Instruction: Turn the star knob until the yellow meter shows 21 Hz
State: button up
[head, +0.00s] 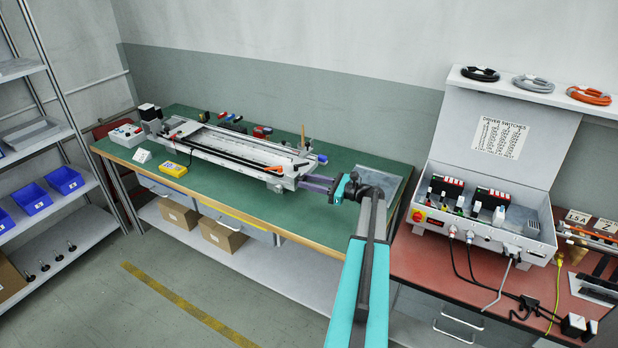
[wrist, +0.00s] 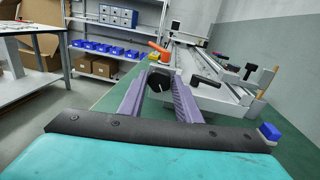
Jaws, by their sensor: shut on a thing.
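The yellow meter (head: 173,169) lies on the green bench in front of the long gantry (head: 225,148); its reading is too small to make out. In the wrist view the black star knob (wrist: 159,78) sits between the tips of my gripper (wrist: 160,80), at the near end of the gantry. My gripper's two purple fingers (head: 317,184) reach left to the gantry's right end in the head view and are shut on the knob. The knob is too small to tell apart in the head view.
A blue knob (wrist: 269,132) is at the right. A driver box (head: 485,215) stands on the red bench (head: 430,262). The green bench's front strip (head: 235,195) is clear.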

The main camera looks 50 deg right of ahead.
jog(key=shift+s+m+p, duration=0.1)
jog(key=shift+m+p, duration=0.25)
jog(key=shift+m, duration=0.25)
jog(key=shift+f, duration=0.1)
jog(key=o, duration=1)
jog(key=b+v, duration=0.2)
jog(key=v, duration=0.5)
jog(key=shift+s, duration=0.2)
